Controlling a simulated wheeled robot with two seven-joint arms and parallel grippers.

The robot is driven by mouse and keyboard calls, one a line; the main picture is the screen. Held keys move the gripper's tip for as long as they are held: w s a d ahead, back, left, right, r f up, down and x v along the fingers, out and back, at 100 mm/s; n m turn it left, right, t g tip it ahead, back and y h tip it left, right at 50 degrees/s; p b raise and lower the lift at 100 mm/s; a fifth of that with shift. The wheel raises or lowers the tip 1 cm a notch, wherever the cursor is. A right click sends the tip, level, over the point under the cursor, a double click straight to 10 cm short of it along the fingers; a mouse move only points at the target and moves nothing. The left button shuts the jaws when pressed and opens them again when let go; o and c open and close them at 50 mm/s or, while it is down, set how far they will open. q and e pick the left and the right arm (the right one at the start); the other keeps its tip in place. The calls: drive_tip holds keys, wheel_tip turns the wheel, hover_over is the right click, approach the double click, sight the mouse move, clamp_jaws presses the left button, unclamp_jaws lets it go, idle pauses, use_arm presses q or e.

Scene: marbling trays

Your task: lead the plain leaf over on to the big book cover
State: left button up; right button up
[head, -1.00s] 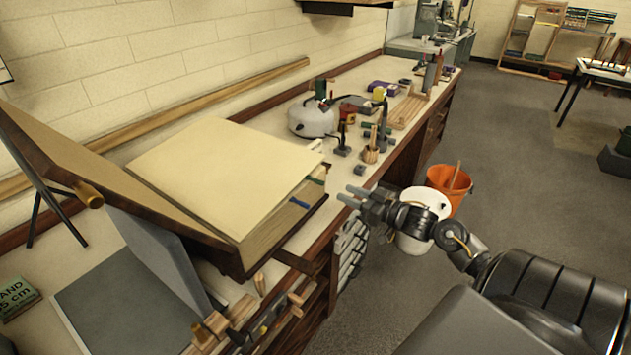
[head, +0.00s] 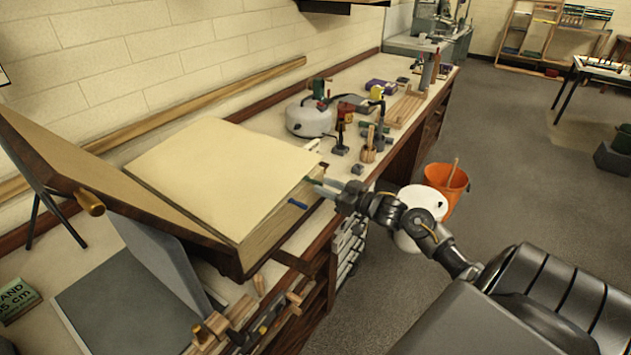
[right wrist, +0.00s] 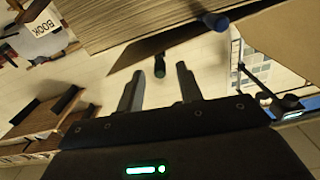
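The big book lies open on the bench, its pale plain leaf (head: 220,165) on top of the thick page block (head: 285,222). The brown big book cover (head: 95,185) is swung to the left and leans tilted on a stand. A green tab and a blue tab (head: 298,204) stick out at the book's right edge. My right gripper (head: 324,186) is at that edge, by the leaf's right corner. My left gripper is not in view.
A grey board (head: 165,255) stands in front of the book, near wooden-handled tools (head: 240,320). A white kettle-like pot (head: 312,118) and small tools stand behind on the bench. An orange bucket (head: 450,188) and a white bucket (head: 420,200) are on the floor at right.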

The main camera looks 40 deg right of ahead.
sight(315, 182)
drive_tip(key=shift+p+x, duration=0.35)
drive_tip(key=shift+x, duration=1.7)
drive_tip(key=shift+c, duration=0.4)
clamp_jaws()
